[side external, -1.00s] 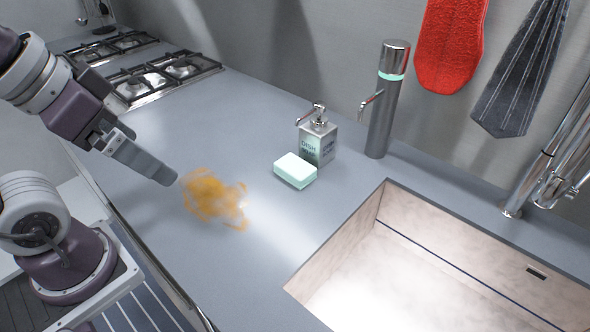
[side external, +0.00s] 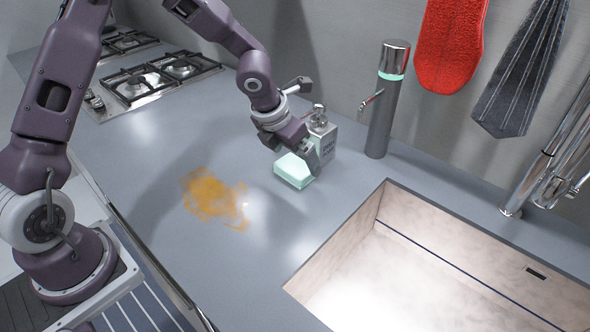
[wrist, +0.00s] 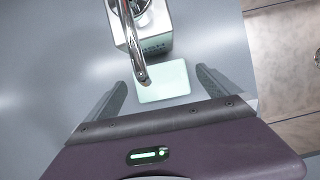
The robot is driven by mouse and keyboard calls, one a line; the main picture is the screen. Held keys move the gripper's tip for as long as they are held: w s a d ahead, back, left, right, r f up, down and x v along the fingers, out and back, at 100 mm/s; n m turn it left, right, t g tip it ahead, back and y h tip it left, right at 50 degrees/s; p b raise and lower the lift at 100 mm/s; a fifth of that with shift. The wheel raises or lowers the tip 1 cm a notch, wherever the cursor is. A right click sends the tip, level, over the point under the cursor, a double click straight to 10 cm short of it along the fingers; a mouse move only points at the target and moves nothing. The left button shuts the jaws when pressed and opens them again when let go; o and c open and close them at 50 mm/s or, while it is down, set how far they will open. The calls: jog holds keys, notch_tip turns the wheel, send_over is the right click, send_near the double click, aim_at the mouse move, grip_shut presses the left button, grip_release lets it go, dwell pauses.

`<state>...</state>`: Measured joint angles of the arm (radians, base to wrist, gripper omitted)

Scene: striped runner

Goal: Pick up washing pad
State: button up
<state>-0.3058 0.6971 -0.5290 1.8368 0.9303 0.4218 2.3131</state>
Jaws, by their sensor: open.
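The washing pad (side external: 293,172) is a pale mint block lying flat on the grey counter, left of the sink. In the wrist view the pad (wrist: 163,84) lies between my two open fingers, with a gap on each side. My gripper (side external: 305,160) is low over the pad in the side view and hides part of its top and far side. In the wrist view my gripper (wrist: 160,85) is open and holds nothing. Whether the fingertips touch the counter cannot be told.
A metal soap dispenser (side external: 324,138) stands right behind the pad; its spout (wrist: 132,45) reaches over the pad's edge in the wrist view. An orange stain (side external: 212,196) is on the counter to the left. The sink (side external: 440,270) is at right, a faucet (side external: 385,110) behind.

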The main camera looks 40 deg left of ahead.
jog(key=x, duration=0.2)
jog(key=shift+w+f, duration=0.1)
jog(key=shift+f, duration=0.25)
jog(key=c, duration=1.4)
jog(key=shift+a+r, duration=0.2)
jog(key=shift+r, duration=0.75)
jog(key=shift+a+r, duration=0.2)
jog(key=shift+r, duration=0.7)
jog(key=a, duration=1.7)
jog(key=shift+a, duration=0.15)
